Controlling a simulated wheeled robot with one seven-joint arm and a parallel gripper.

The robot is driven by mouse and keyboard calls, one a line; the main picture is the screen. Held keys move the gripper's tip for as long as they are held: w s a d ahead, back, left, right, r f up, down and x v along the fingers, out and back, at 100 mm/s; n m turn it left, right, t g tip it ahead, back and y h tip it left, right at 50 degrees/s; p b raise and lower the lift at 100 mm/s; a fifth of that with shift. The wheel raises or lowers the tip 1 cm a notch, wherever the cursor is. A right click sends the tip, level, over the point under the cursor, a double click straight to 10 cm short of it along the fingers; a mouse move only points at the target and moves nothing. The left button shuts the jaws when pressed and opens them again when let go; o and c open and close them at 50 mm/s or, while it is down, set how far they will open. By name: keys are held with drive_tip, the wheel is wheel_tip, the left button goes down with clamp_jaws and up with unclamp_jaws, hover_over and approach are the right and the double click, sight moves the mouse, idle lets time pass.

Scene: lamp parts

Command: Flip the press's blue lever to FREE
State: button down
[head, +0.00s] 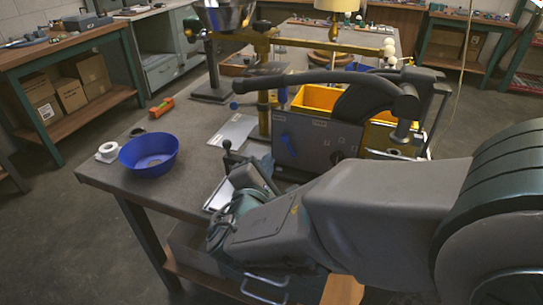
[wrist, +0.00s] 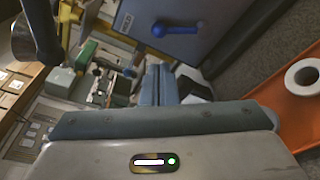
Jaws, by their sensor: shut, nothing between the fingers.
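The blue lever (head: 287,143) sits on the grey side panel of the press (head: 312,146) in the head view. A HOLD label (wrist: 126,22) is on the panel to the lever's left there; I cannot read a FREE label. My gripper (wrist: 158,84) is shut and empty, its blue-grey fingers together below the panel in the wrist picture. In the head view my arm partly covers the bench in front of the press.
A yellow bin (head: 318,98) is behind the panel.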

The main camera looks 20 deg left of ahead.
sight(277, 139)
drive_tip(key=w, duration=0.8)
drive_tip(key=shift+a+f, duration=0.25)
drive_tip(key=shift+f, duration=0.15)
drive_tip(key=shift+b, duration=0.5)
